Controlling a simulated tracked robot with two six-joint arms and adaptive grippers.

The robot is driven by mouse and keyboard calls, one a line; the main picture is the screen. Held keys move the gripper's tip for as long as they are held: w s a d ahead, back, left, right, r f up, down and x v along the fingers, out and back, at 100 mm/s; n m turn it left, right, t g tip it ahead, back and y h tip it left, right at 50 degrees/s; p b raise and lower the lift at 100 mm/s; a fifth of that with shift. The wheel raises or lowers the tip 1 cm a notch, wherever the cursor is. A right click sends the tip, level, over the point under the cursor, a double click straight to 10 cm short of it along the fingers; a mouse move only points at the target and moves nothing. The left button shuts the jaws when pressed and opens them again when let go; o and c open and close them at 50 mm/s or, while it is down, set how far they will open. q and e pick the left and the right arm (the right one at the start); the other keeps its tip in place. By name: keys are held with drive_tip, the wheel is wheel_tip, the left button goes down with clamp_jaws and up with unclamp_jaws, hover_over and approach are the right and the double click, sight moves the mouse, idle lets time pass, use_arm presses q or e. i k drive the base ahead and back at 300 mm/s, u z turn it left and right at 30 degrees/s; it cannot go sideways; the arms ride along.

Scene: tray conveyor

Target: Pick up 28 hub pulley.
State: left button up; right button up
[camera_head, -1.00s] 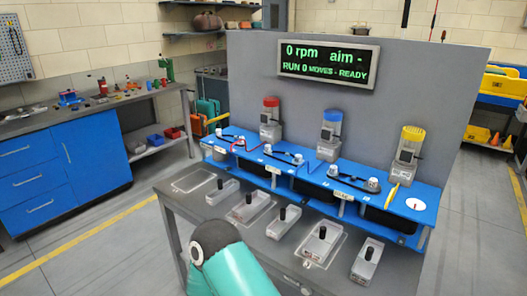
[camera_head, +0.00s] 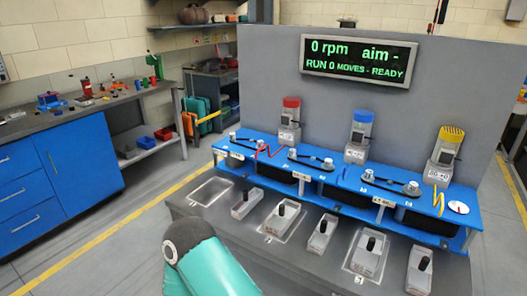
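Several small grey blocks with black upright knobs stand along the front of the dark bench, among them one at the left (camera_head: 241,211), one in the middle (camera_head: 318,243) and one at the right (camera_head: 420,280). I cannot tell which thing here is the 28 hub pulley; no readable 28 shows. Small round pulleys with dark belts, such as this pair (camera_head: 312,162), sit on the blue deck (camera_head: 345,192). A teal arm link of mine with a dark round joint rises at the bottom, in front of the bench's left part. Neither gripper is in view.
Units with red (camera_head: 291,103), blue (camera_head: 363,117) and yellow (camera_head: 452,134) tops stand behind the deck. A display (camera_head: 358,60) reads "0 rpm aim -". A blue cabinet (camera_head: 75,170) stands left, with clear floor between.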

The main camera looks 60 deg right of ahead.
sight(368, 177)
drive_tip(key=u, duration=0.05)
drive_tip(key=i, duration=1.8)
drive_tip(key=z, duration=1.35)
drive_tip(key=i, duration=0.15)
drive_tip(key=z, duration=1.8)
drive_tip(key=k, duration=0.55)
drive_tip(key=z, duration=0.2)
drive_tip(key=i, duration=0.55)
drive_tip(key=u, duration=0.15)
